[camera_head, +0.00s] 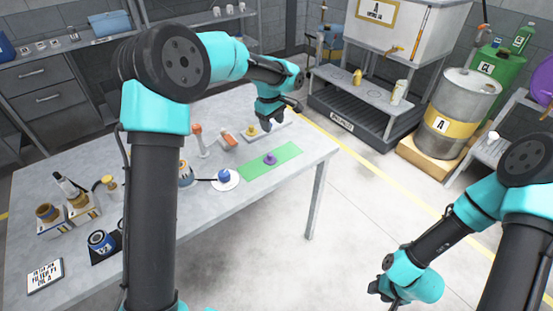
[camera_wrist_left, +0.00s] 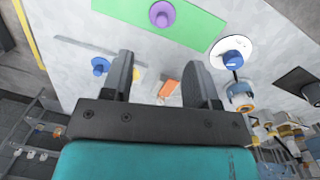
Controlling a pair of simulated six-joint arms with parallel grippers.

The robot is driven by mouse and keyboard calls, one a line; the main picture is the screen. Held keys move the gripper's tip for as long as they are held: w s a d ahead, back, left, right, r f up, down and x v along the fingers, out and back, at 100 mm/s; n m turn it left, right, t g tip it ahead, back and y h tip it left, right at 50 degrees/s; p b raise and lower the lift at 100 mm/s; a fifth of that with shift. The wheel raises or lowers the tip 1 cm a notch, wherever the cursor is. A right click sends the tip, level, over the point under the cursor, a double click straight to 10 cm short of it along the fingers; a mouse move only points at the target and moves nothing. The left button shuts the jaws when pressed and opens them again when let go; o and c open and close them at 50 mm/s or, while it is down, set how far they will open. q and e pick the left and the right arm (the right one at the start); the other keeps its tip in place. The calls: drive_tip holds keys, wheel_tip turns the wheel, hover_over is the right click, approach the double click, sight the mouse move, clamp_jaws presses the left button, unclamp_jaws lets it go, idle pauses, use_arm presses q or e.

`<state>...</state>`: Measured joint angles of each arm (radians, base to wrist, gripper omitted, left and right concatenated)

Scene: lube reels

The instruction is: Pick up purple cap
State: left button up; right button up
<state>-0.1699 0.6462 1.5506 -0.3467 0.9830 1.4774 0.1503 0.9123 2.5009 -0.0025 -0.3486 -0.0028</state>
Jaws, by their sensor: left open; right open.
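The purple cap (camera_head: 270,158) stands on a green mat (camera_head: 288,158) near the table's right edge. In the left wrist view the purple cap (camera_wrist_left: 162,14) is at the top middle, on the green mat (camera_wrist_left: 195,27), beyond my fingertips. My left gripper (camera_head: 280,116) is above the far part of the table, behind the cap and apart from it. In the left wrist view its two fingers (camera_wrist_left: 158,72) are spread with nothing between them. My right gripper (camera_head: 384,291) hangs low over the floor at the right, away from the table.
A white disc with a blue knob (camera_head: 224,177) lies beside the mat. An orange piece (camera_head: 228,141) and a yellow cap (camera_head: 250,130) stand behind it. A blue item (camera_wrist_left: 100,66) shows beside my left finger. A metal drum (camera_head: 458,110) stands beyond the table.

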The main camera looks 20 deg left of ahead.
use_arm(q)
drive_tip(key=shift+w+a+r+n+y, duration=0.3)
drive_tip(key=shift+a+r+n, duration=0.1)
drive_tip(key=shift+n, duration=0.3)
approach(271, 154)
wheel_tip(271, 154, down, 5)
drive_tip(key=shift+s+f, duration=0.1)
idle(0.4)
drive_tip(key=shift+w+a+f, duration=0.1)
drive_tip(key=shift+f, duration=1.2)
drive_tip(key=shift+w+f, duration=0.1)
drive_tip(key=shift+f, duration=1.25)
